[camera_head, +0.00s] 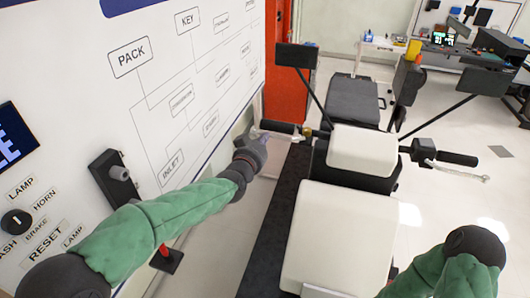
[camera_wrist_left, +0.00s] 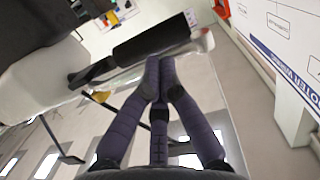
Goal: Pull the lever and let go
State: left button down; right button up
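The left lever (camera_head: 291,138) is a thin silver bar beside the black left handlebar grip (camera_head: 278,126) of the rig. In the left wrist view the lever (camera_wrist_left: 192,47) runs along the lower side of the black grip (camera_wrist_left: 152,41). My left gripper (camera_head: 259,134) is at this lever. In the left wrist view its dark fingers (camera_wrist_left: 157,62) come close together at the tips and overlap the lever near its middle. Whether they are closed around it is not clear. My right gripper is out of view; only part of that arm shows at the lower right.
A white panel (camera_head: 130,90) with labels and a knob stands close on the left. White seat pads (camera_head: 340,240) and a black mirror (camera_head: 295,55) belong to the rig. The right grip (camera_head: 457,158) has its own silver lever (camera_head: 460,173). A bench (camera_head: 440,55) stands behind.

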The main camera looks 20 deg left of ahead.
pick_arm(q)
jog(key=shift+w+a, duration=0.25)
jog(key=shift+w, duration=0.45)
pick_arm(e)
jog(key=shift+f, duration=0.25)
pick_arm(q)
jog(key=shift+r, duration=0.1)
dwell(0.5)
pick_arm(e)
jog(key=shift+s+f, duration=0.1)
